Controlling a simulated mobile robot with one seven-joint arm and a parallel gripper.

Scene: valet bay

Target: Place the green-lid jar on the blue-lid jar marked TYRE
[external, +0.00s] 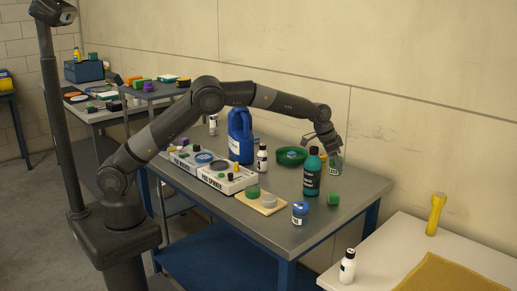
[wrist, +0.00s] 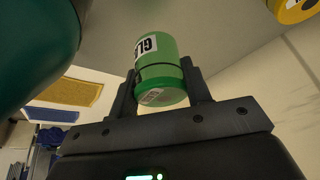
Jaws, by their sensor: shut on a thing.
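My gripper (external: 334,154) is at the back right of the grey workbench, pointing down. It is shut on the green-lid jar (external: 337,165), which is partly hidden by the fingers. In the wrist view, the jar (wrist: 160,72) sits between both fingers (wrist: 160,88), with a white label partly readable as "GL". I cannot tell whether it touches the bench. The blue-lid jar (external: 300,213) stands upright at the bench's front right edge, nearer the camera than my gripper. Its label is too small to read. Its lid top is clear.
A teal bottle (external: 312,175) stands between my gripper and the blue-lid jar. A green bowl (external: 278,157), a tan board (external: 248,204) and a blue jug (external: 240,135) are to the left.

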